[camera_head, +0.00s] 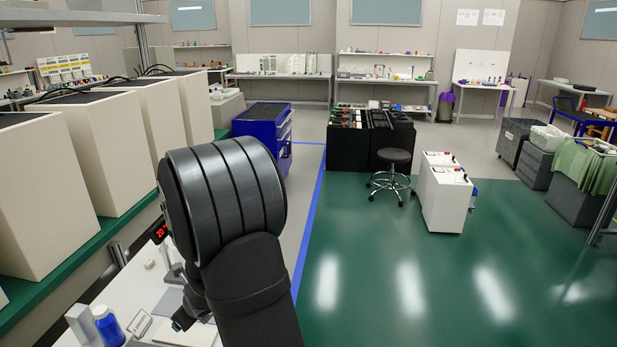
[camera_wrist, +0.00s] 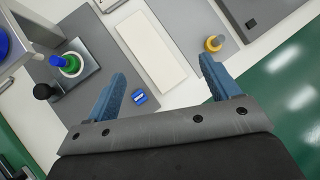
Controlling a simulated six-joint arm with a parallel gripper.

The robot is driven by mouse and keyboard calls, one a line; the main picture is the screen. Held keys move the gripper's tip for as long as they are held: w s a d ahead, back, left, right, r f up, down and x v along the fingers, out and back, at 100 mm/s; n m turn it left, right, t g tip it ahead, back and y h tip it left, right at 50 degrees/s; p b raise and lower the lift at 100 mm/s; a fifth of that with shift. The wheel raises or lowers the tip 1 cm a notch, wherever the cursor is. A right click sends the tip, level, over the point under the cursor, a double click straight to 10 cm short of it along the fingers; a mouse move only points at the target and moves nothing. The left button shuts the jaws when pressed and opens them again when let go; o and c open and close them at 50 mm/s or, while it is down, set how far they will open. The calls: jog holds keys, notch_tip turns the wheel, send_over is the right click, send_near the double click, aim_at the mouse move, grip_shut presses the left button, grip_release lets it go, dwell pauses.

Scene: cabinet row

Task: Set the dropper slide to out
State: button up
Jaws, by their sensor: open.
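In the wrist view my gripper (camera_wrist: 162,67) is open, with its two blue fingers wide apart and nothing held between them. Near the left finger is a small blue block (camera_wrist: 138,97) with a white mark, on a grey surface. A blank white plate (camera_wrist: 151,52) lies beyond, between the fingers. A yellow knob (camera_wrist: 213,43) stands just past the right fingertip. I cannot tell which part is the dropper slide. In the head view my arm covers much of the bench (camera_head: 92,297), and the fingers cannot be made out.
In the wrist view a green ring with a blue centre (camera_wrist: 69,64) sits on a plate at left, beside a black ball knob (camera_wrist: 41,91). Large pale boxes (camera_head: 95,140) line the left shelf.

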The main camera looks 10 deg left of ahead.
jog(key=c, duration=0.6)
jog(key=s+a+r+n+g+h, duration=0.1)
jog(key=s+a+r+n+h, duration=0.2)
jog(key=s+n, duration=1.1)
jog(key=s+a+r+n, duration=0.35)
jog(key=s+n, duration=0.65)
jog(key=n, duration=0.7)
jog(key=x, duration=1.6)
jog(key=shift+s, duration=0.1)
